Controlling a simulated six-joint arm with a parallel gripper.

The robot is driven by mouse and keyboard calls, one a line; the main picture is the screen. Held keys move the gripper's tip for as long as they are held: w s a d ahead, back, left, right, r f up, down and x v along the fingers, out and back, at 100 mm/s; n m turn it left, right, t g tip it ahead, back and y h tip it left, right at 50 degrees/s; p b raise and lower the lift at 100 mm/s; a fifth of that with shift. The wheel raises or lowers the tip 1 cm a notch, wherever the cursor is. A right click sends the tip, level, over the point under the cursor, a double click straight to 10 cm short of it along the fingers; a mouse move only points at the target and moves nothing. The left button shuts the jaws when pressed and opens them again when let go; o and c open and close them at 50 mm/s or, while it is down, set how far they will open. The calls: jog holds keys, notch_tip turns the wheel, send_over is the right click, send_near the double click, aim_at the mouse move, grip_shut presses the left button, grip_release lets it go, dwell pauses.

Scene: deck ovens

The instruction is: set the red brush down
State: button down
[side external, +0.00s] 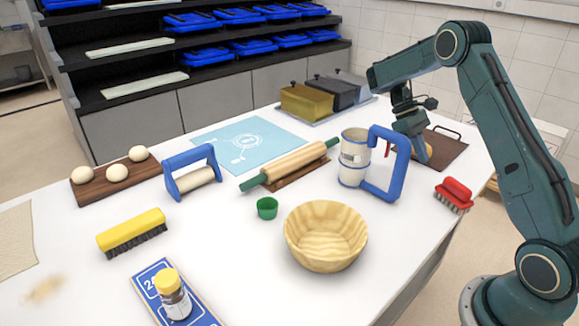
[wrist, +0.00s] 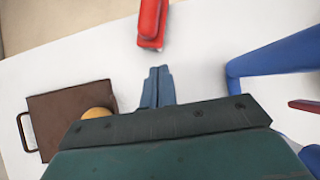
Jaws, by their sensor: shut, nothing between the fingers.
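The red brush (side external: 454,195) lies on the white table near its right edge, bristles down. In the wrist view the red brush (wrist: 151,24) is at the top centre, ahead of the fingertips and apart from them. My gripper (wrist: 158,86) is shut with nothing between its fingers. In the side view my gripper (side external: 409,118) is above the far right part of the table, behind the blue-handled sifter, which hides part of what lies below it.
The sifter (side external: 354,157) with its blue handle stands close to my gripper. A brown board (side external: 446,150) with a handle lies behind it, with an orange-yellow item (wrist: 97,113) on it. A wooden bowl (side external: 326,236) stands in front. The white table around the red brush is clear.

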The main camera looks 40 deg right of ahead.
jog(key=shift+a+r+t+h, duration=1.5)
jog(key=shift+a+r+t, duration=1.9)
jog(key=shift+r, duration=3.4)
jog(key=s+a+r+t, duration=0.2)
jog(key=s+a, duration=0.1)
jog(key=a, duration=0.4)
jog(key=s+a+r+t+y, duration=0.1)
jog(key=s+a+r+t, duration=0.1)
jog(key=a, duration=0.5)
jog(key=shift+s+r+n+t+y, duration=0.35)
jog(key=shift+s+r, duration=0.35)
jog(key=shift+s, duration=0.3)
jog(key=shift+s+a, duration=0.1)
